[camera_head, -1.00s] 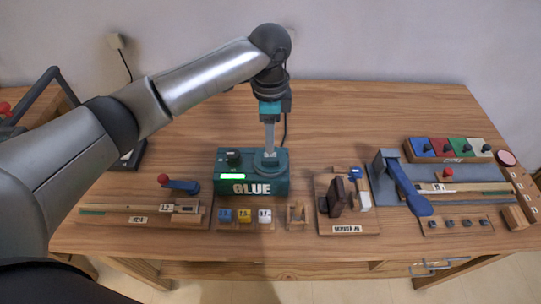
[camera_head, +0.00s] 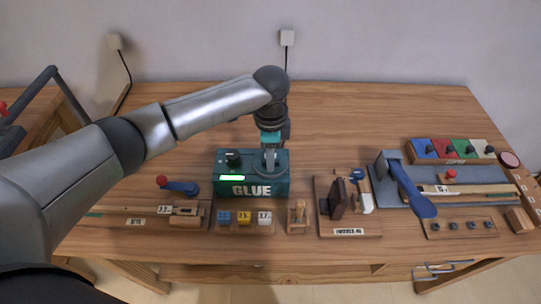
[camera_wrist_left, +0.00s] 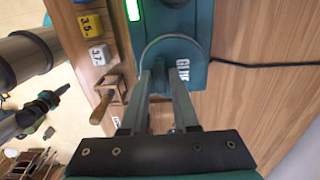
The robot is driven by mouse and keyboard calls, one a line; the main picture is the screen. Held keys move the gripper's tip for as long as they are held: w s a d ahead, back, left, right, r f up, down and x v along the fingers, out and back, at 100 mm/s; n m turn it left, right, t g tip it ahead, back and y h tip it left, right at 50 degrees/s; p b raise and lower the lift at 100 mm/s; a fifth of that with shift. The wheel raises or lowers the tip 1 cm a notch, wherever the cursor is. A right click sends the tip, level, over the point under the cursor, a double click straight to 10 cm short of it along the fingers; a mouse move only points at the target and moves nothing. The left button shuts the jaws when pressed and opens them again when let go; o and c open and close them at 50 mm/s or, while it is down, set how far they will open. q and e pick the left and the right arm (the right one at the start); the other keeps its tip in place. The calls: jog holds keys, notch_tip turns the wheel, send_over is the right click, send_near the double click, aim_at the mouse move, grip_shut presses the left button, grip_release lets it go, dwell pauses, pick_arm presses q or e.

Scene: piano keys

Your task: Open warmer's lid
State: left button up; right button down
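The glue warmer is a dark green box (camera_head: 214,186) labelled GLUE, with a lit green display and a black knob on its front left. Its round grey-green lid (camera_wrist_left: 190,45) lies on the top, seemingly closed; it is partly hidden by my gripper. My left gripper (camera_head: 270,168) points down at the lid from above. In the left wrist view, its two fingers (camera_wrist_left: 165,72) are apart with a narrow gap, and their tips are at or just above the lid. Whether they touch a handle there is hidden.
Numbered cubes (camera_head: 244,217) sit in a tray in front of the warmer. A small wooden block with a peg (camera_head: 298,214) and a board with a dark brown upright piece (camera_head: 338,198) stand to the right. A blue lever (camera_head: 410,190) is farther right. The table behind is clear.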

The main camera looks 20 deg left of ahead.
pick_arm(q)
grip_shut()
dwell(1.1)
